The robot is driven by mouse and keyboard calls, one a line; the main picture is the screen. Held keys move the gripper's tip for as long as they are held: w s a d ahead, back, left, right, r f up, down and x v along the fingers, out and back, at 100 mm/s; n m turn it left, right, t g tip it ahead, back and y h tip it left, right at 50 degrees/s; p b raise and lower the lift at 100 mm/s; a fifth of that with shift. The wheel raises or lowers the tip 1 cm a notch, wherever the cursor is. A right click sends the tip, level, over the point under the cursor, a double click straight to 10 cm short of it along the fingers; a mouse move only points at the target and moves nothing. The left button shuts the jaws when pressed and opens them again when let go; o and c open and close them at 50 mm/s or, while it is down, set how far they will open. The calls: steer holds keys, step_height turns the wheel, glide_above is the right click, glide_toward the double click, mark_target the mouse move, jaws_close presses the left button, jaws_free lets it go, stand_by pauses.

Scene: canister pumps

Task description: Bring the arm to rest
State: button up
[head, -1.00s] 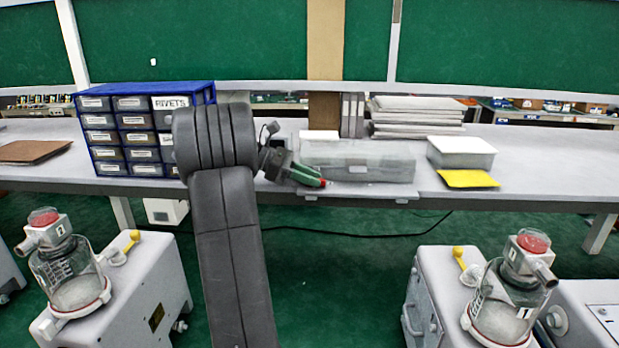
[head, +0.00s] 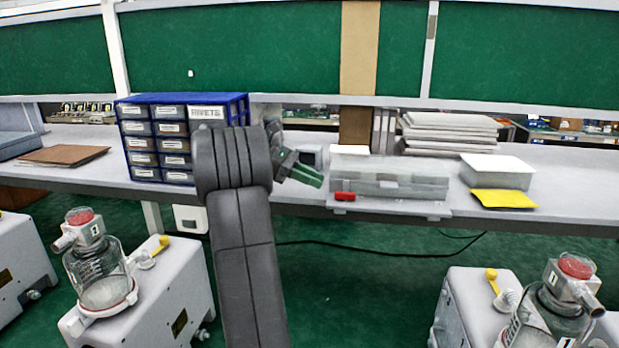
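My arm (head: 243,240) rises from the bottom of the head view and bends at a thick dark joint in front of the workbench. My gripper (head: 318,179), with green fingers, sticks out to the right of that joint. It appears in front of the bench, left of a clear lidded case (head: 390,183). The fingers are small and seen from the side, so the gap between them is unclear. A small red block (head: 345,196) lies by the front of the case, apart from the fingertips in the picture.
A blue drawer cabinet (head: 180,98) stands behind and left of my arm. Canister pumps stand on the floor at left (head: 101,275) and right (head: 553,318).

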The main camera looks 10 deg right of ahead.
mark_target(343, 193)
steer(key=p+x, duration=0.1)
steer(key=x, duration=0.6)
steer(key=shift+s+d+p, duration=0.15)
steer(key=shift+d+p, duration=0.15)
steer(key=shift+f+n+t, duration=0.1)
steer(key=shift+n+t, duration=0.3)
steer(key=shift+s+a+n+t+h+b, duration=0.2)
steer(key=shift+n+t+h+b, duration=0.1)
steer(key=shift+n+t+b, duration=0.4)
steer(key=shift+w+d+f+t+b, duration=0.1)
steer(key=shift+t+b, duration=0.2)
steer(key=shift+t, duration=0.1)
steer(key=shift+n, duration=0.3)
steer(key=shift+t, duration=0.3)
steer(key=shift+r+g+p, duration=0.25)
steer(key=shift+g+p, duration=0.15)
